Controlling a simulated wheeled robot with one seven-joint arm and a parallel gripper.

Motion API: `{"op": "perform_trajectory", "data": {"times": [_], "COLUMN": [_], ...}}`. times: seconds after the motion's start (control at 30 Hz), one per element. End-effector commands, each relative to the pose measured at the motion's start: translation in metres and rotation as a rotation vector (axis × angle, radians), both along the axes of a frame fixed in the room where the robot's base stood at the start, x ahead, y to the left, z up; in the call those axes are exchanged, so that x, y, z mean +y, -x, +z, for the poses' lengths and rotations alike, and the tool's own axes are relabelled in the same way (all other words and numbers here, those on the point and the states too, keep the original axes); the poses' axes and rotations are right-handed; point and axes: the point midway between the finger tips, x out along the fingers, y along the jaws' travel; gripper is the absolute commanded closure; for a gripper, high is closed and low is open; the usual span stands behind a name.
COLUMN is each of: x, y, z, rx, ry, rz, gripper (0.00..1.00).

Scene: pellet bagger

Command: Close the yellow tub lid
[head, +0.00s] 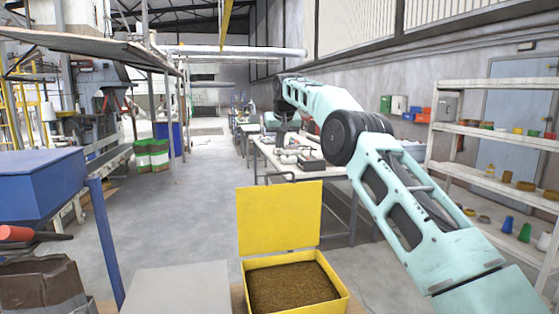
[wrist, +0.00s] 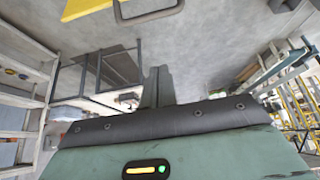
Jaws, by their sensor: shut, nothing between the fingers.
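The yellow tub (head: 297,288) stands at the bottom middle of the head view, filled with brown pellets. Its yellow lid (head: 279,218) stands upright at the tub's back edge, open. A dark loop handle (head: 274,174) sticks up from the lid's top edge. In the wrist view, a corner of the yellow lid (wrist: 84,8) and the dark handle (wrist: 152,14) show at the top edge. My gripper (wrist: 158,70) is shut and empty, with a visible gap between its fingertips and the handle. My arm reaches past the tub's right side; its far end is small in the head view.
A workbench (head: 262,150) with tools stands behind the lid. A shelf rack (head: 500,135) with coloured cups is at the right. A blue bin (head: 40,180) and a grey flat surface (head: 180,290) are at the left. The floor aisle (head: 175,215) is clear.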

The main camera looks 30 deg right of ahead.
Motion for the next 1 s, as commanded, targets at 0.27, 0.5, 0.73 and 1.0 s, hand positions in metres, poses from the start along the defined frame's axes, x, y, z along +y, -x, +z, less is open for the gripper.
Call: {"op": "perform_trajectory", "data": {"times": [0.27, 0.5, 0.73, 1.0], "x": [-0.010, -0.015, -0.019, -0.017], "y": [-0.015, -0.037, -0.048, -0.043], "z": [-0.023, -0.060, -0.078, -0.087], "rx": [0.001, -0.001, -0.001, -0.003], "ry": [0.002, 0.001, 0.003, 0.003], "rz": [-0.008, -0.008, -0.007, -0.007], "gripper": [1.00, 1.00, 1.00, 1.00]}}
